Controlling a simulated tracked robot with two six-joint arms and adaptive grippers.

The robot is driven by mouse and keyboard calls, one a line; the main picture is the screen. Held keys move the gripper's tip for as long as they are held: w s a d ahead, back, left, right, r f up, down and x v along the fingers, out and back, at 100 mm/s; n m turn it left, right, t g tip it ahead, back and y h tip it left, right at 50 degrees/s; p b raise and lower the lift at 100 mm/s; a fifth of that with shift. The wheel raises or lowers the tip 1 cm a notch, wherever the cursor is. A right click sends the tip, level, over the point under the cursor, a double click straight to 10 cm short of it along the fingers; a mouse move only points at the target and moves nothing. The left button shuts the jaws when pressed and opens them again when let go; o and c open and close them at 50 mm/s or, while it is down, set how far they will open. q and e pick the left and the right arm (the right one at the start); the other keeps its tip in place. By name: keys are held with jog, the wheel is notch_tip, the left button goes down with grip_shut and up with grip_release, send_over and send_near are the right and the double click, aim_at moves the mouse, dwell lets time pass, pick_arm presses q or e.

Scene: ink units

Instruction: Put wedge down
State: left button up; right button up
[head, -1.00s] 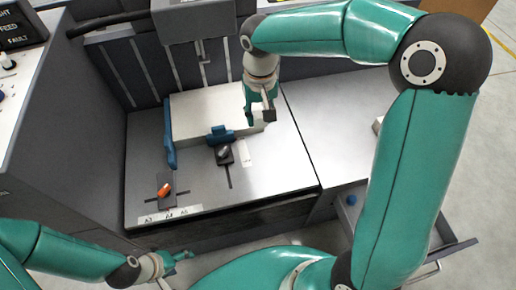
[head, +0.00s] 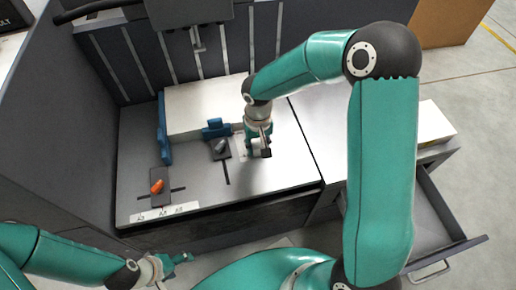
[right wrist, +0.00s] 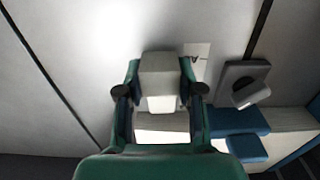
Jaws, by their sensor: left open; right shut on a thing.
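My right gripper (head: 258,146) is over the grey metal table (head: 205,195), just off the front right corner of the white paper stack (head: 200,108). In the right wrist view the right gripper (right wrist: 160,92) is shut on a pale grey block, the wedge (right wrist: 159,72), between its two fingers. I cannot tell whether the wedge touches the table. A white marked label (right wrist: 197,58) lies on the table beside the wedge. My left gripper (head: 172,262) is open and empty, low in front of the table.
A dark slider with a grey knob (head: 220,148) and a blue guide (head: 215,129) are close left of the right gripper. A slider with an orange knob (head: 157,187) is at the front left. A tall blue guide (head: 164,130) borders the stack. An open drawer (head: 430,225) is at right.

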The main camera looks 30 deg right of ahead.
aim_at(258, 145)
jog(key=shift+f, duration=0.7)
jog(key=shift+f, duration=0.1)
jog(key=o, duration=1.2)
jog(key=shift+r, duration=0.25)
notch_tip(258, 145, up, 12)
jog(key=p, duration=0.3)
jog(key=shift+f, duration=0.1)
jog(key=shift+s, duration=0.1)
